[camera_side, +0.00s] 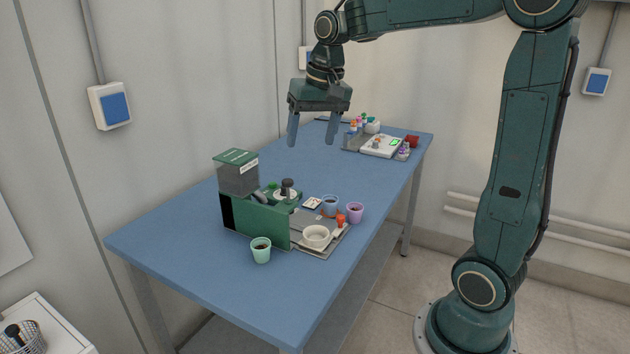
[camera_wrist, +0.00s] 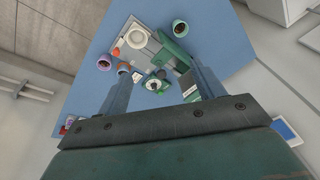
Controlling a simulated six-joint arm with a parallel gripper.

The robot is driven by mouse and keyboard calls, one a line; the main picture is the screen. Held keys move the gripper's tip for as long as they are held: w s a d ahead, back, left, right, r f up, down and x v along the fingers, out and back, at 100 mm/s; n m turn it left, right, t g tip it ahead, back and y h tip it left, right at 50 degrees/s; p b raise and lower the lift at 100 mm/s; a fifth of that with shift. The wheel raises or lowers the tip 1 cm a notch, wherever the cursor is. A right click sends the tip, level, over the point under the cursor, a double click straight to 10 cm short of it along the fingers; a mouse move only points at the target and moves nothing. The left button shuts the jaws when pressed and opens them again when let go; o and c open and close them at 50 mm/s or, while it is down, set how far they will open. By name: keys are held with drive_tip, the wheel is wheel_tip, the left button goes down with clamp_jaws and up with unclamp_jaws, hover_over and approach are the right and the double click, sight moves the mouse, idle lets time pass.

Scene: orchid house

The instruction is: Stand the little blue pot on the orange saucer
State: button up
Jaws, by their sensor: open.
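A little blue pot (camera_side: 330,203) stands on the blue table in the side view, behind the grey tray and beside a purple pot (camera_side: 355,211). In the wrist view the blue pot (camera_wrist: 123,67) shows near the left fingertip. No orange saucer can be made out for certain. A thin orange shape (camera_side: 328,214) lies just in front of the blue pot, partly hidden, and a small orange-red object (camera_side: 341,220) stands beside it. My gripper (camera_side: 311,144) is open and empty, high above the table; its two fingers frame the wrist view (camera_wrist: 157,72).
A green machine (camera_side: 262,220) with a grey hopper stands left of the pots. A white bowl (camera_side: 315,237) is on the grey tray and a mint pot (camera_side: 261,251) stands in front. A white device (camera_side: 381,146) and small items crowd the far end. The table's middle is clear.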

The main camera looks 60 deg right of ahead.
drive_tip(key=s+a+f+n+t, duration=0.1)
drive_tip(key=s+a+n, duration=0.2)
drive_tip(key=s, duration=0.6)
drive_tip(key=s+a+f+n+t, duration=0.2)
drive_tip(key=s+a+n, duration=0.2)
drive_tip(key=s+a, duration=0.4)
drive_tip(key=shift+s+f, duration=0.3)
drive_tip(key=shift+s, duration=0.25)
